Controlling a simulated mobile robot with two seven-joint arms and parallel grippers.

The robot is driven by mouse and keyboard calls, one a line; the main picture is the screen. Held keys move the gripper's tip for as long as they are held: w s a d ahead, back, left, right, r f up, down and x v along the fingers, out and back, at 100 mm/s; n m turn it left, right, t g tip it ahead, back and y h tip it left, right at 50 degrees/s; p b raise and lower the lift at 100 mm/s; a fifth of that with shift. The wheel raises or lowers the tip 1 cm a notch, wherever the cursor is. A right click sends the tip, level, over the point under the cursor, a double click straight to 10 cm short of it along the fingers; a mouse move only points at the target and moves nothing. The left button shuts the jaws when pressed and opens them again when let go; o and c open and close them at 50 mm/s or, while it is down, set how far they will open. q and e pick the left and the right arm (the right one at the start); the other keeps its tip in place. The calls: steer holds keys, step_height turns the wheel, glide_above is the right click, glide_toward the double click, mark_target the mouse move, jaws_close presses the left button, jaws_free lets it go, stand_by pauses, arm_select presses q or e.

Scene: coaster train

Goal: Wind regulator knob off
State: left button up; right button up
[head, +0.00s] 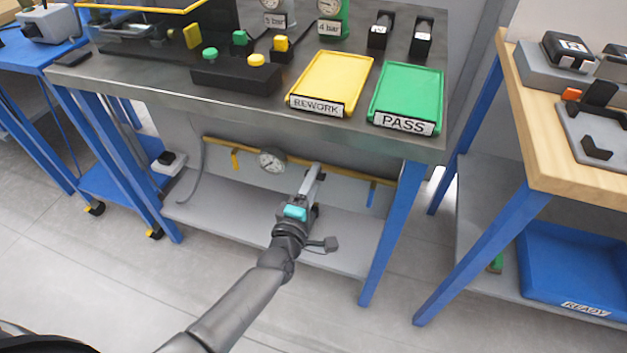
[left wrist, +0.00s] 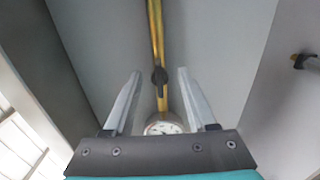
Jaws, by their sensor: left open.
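A small dark knob (left wrist: 159,77) sits on a brass-yellow pipe (left wrist: 155,30) in the left wrist view. A round white gauge (head: 270,160) is on the same pipe (head: 338,171) under the bench; it also shows, partly cut off by my gripper body, in the left wrist view (left wrist: 164,128). My left gripper (head: 317,168) is open and reaches under the bench to the pipe, right of the gauge. In the left wrist view its fingers (left wrist: 159,73) stand on either side of the knob, with gaps. The knob is hidden in the head view. My right gripper is not in view.
The steel bench top (head: 150,82) overhangs the pipe, with a grey lower shelf (head: 235,222) below. A blue bench leg (head: 392,235) stands to the right.

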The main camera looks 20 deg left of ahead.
arm_select(q)
steer(key=s+p, duration=0.3)
steer(key=s, duration=1.2)
steer(key=shift+a, duration=0.3)
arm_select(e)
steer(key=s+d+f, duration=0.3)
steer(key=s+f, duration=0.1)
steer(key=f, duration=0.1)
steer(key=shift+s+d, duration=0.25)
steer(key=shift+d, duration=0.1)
arm_select(q)
steer(key=shift+s, duration=0.1)
